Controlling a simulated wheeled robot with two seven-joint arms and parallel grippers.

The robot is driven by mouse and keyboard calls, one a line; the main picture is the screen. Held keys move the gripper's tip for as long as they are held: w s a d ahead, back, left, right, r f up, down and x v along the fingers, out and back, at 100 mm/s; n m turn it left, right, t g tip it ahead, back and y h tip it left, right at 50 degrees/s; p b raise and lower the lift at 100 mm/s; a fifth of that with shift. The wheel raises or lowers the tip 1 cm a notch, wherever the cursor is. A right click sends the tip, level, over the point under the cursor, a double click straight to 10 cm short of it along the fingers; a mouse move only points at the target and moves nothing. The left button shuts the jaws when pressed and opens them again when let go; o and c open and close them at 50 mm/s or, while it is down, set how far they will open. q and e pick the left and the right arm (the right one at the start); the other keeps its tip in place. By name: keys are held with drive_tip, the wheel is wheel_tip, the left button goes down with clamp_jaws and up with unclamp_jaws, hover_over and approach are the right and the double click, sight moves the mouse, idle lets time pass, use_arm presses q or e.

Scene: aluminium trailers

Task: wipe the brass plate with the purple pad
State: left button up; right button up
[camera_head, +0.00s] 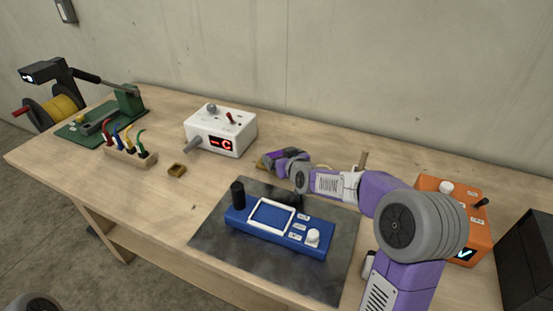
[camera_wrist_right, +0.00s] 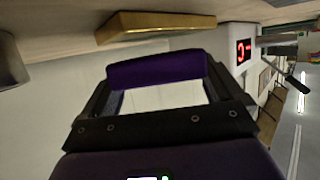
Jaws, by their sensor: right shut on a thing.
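My right gripper (camera_head: 280,160) reaches over the middle of the bench, behind the blue device. In the right wrist view it is shut on the purple pad (camera_wrist_right: 157,69), which spans between its two dark fingers. The brass plate (camera_wrist_right: 155,26) shows at the top of that view as a long golden slab by the bench surface. A small gap shows between pad and plate in that picture. In the head view only a sliver of the brass plate (camera_head: 262,163) shows beside the gripper, which hides most of it. My left gripper is not in view.
A white box (camera_head: 218,130) with a red display stands left of the gripper. A blue device (camera_head: 277,228) sits on a dark mat (camera_head: 213,240) in front. An orange box (camera_head: 450,190) is at right.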

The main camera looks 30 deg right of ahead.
drive_tip(key=shift+s+d+f+b, duration=0.75)
drive_tip(key=shift+s+d+b, duration=0.1)
drive_tip(key=shift+b, duration=0.25)
drive_tip(key=shift+s+d+r, duration=0.1)
drive_tip(key=shift+s+d, duration=0.1)
drive_tip(key=shift+s, duration=0.05)
drive_tip(key=shift+s+d+r, duration=0.15)
drive_tip(key=shift+s+d, duration=0.3)
drive_tip(key=shift+s, duration=0.1)
drive_tip(key=shift+r, duration=0.1)
wheel_tip(320, 180, up, 7)
drive_tip(key=p, duration=0.3)
drive_tip(key=shift+w+f+p, duration=0.15)
drive_tip(key=shift+f+p, duration=0.05)
drive_tip(key=shift+p, duration=0.2)
drive_tip(key=shift+a, duration=0.1)
drive_tip(key=shift+r+p, duration=0.75)
drive_tip(key=shift+r, duration=0.75)
